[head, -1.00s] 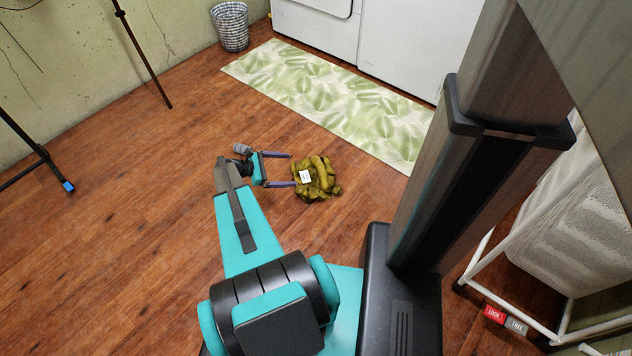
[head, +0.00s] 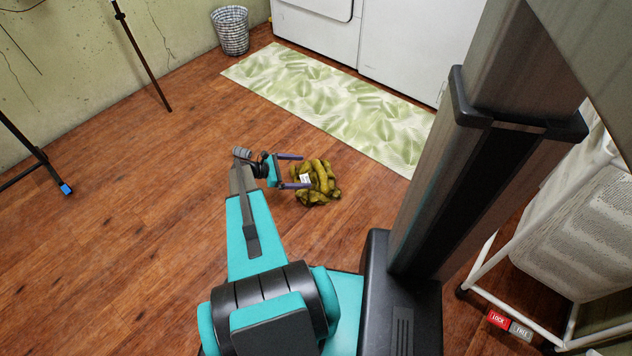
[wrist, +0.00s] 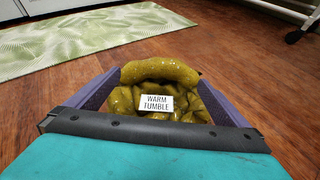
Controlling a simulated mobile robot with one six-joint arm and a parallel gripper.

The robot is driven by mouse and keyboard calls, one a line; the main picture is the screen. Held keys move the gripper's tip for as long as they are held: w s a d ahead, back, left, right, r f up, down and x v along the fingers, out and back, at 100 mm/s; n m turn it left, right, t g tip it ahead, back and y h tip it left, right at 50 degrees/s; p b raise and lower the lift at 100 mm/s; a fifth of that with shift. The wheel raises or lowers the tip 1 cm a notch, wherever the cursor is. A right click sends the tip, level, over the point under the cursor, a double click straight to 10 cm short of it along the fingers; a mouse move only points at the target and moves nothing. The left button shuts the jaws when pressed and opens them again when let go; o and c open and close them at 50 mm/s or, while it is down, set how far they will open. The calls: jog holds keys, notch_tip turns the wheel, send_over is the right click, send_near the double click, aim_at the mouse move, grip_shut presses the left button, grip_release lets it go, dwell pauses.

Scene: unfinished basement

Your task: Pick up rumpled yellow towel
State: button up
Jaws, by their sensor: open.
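The rumpled yellow towel (head: 322,184) lies in a heap on the wooden floor, olive-yellow in colour. A white label reading "WARM TUMBLE" shows on it in the wrist view, where the towel (wrist: 160,73) sits in front of my gripper. My gripper (head: 298,171) is open, with its two purple fingers pointing at the towel. In the wrist view the fingers of my gripper (wrist: 160,100) stand on the left and right of the towel's near part. The towel's lower near edge is hidden behind the gripper body. I cannot tell whether the fingers touch it.
A green leaf-patterned rug (head: 330,100) lies beyond the towel, before white appliances (head: 400,45). A woven basket (head: 231,30) stands at the back left. A white-framed hamper (head: 570,230) is at the right. Thin stand legs (head: 145,60) are at left. Floor around the towel is clear.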

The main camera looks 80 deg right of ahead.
aim_at(317, 171)
jog(key=shift+b+x, duration=0.35)
jog(key=shift+x, duration=1.4)
jog(key=shift+f, duration=0.1)
jog(key=shift+s+d+f+b, duration=0.2)
jog(key=shift+s+f+b, duration=0.05)
jog(key=shift+s+b, duration=0.2)
jog(key=shift+b+x, duration=1)
jog(key=shift+x, duration=1)
jog(key=shift+s, duration=0.1)
jog(key=c, duration=1.2)
jog(key=shift+r, duration=0.2)
